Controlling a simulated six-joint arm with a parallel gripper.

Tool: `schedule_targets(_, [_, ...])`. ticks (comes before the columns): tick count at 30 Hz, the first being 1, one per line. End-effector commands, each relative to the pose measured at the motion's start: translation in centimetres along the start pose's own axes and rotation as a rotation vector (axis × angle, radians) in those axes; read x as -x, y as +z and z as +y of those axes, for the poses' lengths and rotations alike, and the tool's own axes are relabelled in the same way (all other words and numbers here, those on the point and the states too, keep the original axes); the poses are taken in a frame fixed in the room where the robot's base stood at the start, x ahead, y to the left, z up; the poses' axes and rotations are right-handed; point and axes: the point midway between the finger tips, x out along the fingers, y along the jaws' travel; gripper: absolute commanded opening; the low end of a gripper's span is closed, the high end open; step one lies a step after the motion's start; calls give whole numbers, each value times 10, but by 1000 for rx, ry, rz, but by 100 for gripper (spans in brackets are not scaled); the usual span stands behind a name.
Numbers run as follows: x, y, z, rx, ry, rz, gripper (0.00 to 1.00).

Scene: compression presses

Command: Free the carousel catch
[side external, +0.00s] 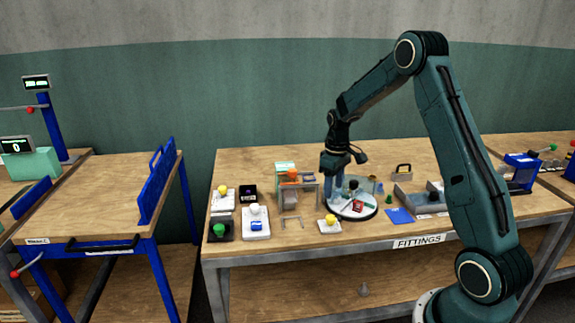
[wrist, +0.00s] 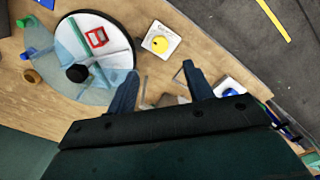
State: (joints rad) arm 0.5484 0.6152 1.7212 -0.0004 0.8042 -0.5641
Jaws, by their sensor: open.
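The round carousel (side external: 340,209) has a pale disc, clear dividers and a dark rim. It fills the upper left of the wrist view (wrist: 118,47), with a black hub (wrist: 77,73), a red open frame (wrist: 96,38) and a green bar on it. Beside it a yellow knob (side external: 330,218) sits on a small white plate with lettering too small to read; it also shows in the wrist view (wrist: 159,43). I cannot tell which part is the catch. My gripper (side external: 335,190) is open and empty, pointing down by the carousel's left side; its fingers (wrist: 160,82) stand apart.
Left of the carousel stand a grey frame with an orange top (side external: 291,176), a white plate with a white knob (side external: 255,209) and a green button (side external: 219,230). A blue sheet (side external: 399,216) and grey tray (side external: 410,197) lie right.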

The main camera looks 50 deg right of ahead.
Motion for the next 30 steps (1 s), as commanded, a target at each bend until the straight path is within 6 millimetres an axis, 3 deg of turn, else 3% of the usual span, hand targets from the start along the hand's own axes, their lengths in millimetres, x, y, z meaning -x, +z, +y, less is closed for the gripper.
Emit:
schedule_targets(7, [25,0,0,0,1,2,52])
schedule_targets(22, [30,0,-1,0,1,2,52])
schedule_targets(30, [54,2,-20,3,16,28,52])
